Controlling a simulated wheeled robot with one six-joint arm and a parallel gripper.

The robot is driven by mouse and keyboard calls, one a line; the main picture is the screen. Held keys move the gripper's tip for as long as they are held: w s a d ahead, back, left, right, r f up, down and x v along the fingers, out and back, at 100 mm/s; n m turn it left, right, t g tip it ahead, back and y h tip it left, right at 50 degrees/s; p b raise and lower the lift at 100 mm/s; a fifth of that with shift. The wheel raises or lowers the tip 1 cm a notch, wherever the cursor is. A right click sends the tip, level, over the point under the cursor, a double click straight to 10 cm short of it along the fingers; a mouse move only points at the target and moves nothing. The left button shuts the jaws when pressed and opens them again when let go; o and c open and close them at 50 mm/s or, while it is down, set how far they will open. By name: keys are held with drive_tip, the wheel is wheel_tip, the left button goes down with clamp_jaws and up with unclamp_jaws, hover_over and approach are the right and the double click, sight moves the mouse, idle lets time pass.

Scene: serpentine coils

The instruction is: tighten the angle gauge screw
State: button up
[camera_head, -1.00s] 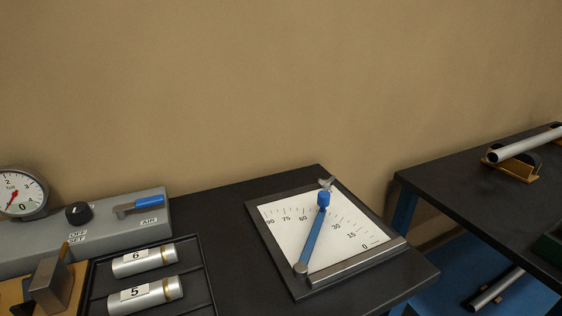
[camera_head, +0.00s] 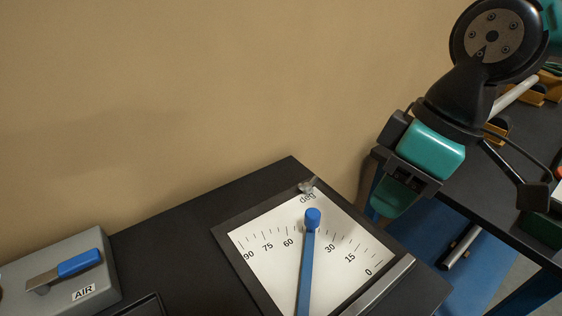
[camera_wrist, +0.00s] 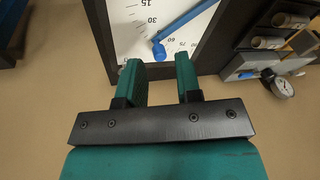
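The angle gauge (camera_head: 262,252) is a white dial plate in a dark frame on the black bench. Its blue pointer arm (camera_head: 306,265) has a blue knob (camera_head: 312,218) and lies between the 30 and 60 marks. The small silver screw (camera_head: 307,187) sits at the plate's far corner, by the "deg" label.
A grey box (camera_head: 58,275) with a blue-handled AIR lever stands at the left. A second black bench (camera_head: 486,205) with a metal tube in holders is at the right, across a gap. The tan wall rises behind the gauge.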

drive_tip(key=w+a+r+n+h+p, duration=0.1)
drive_tip(key=w+a+r+n+p, duration=0.25)
drive_tip(key=w+r+n, duration=0.35)
drive_tip(key=n+h+p, duration=0.2)
drive_tip(key=n+p, duration=0.3)
drive_tip(key=n, duration=0.2)
hover_over(308, 184)
drive_tip(key=f, duration=0.2)
drive_tip(key=f+p, duration=0.1)
drive_tip(key=f, duration=0.7)
drive_tip(key=f+p, duration=0.2)
drive_tip(key=f, duration=0.7)
drive_tip(key=shift+w+a, duration=0.1)
drive_tip(key=shift+a, duration=0.1)
drive_tip(key=shift+c, duration=0.2)
clamp_jaws()
